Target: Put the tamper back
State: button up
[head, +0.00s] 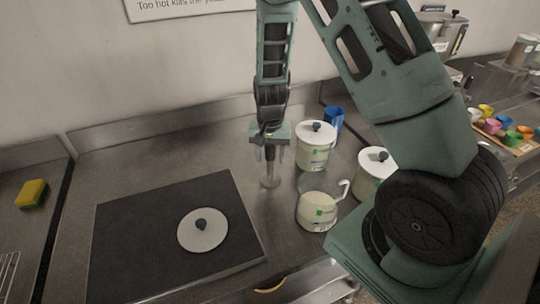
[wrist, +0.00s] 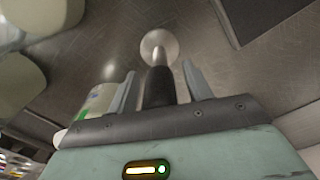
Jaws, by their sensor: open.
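The tamper (head: 270,172) is on the steel counter between the dark mat and the canisters, upright, with its pale metal foot down. Whether the foot touches the counter is hard to tell. In the wrist view its dark handle (wrist: 159,88) runs between the two fingers, and its round metal foot shows beyond them. My gripper (head: 270,158) points down over the tamper. In the wrist view my gripper (wrist: 160,78) is open, with a finger on each side of the handle and gaps visible beside it.
A dark mat (head: 120,235) with a round knobbed lid (head: 203,230) lies to the left. A yellow sponge (head: 32,194) is far left.

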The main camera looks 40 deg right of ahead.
notch_tip(320, 180, up, 11)
jog(key=shift+r+b, duration=0.1)
jog(key=shift+b, duration=0.6)
jog(key=s+a+r+n+y, duration=0.1)
jog(key=s+a+r+n, duration=0.15)
jog(key=a, duration=0.45)
jog(key=s+a+r+n, duration=0.1)
jog(key=s+a+n, duration=0.3)
jog(key=a, duration=0.4)
jog(key=s+a+r+n, duration=0.1)
jog(key=s+a+n, duration=0.3)
jog(key=s, duration=0.5)
jog(key=s+a+r+n, duration=0.1)
jog(key=s+a+n, duration=0.4)
jog(key=s, duration=0.3)
jog(key=shift+s+a+r+n, duration=0.25)
jog(key=shift+s+r+n, duration=0.1)
jog(key=shift+s+n, duration=0.1)
notch_tip(320, 180, down, 5)
jog(key=b, duration=0.4)
jog(key=shift+w+r+b, duration=0.1)
jog(key=shift+r+b, duration=0.1)
jog(key=shift+b, duration=0.15)
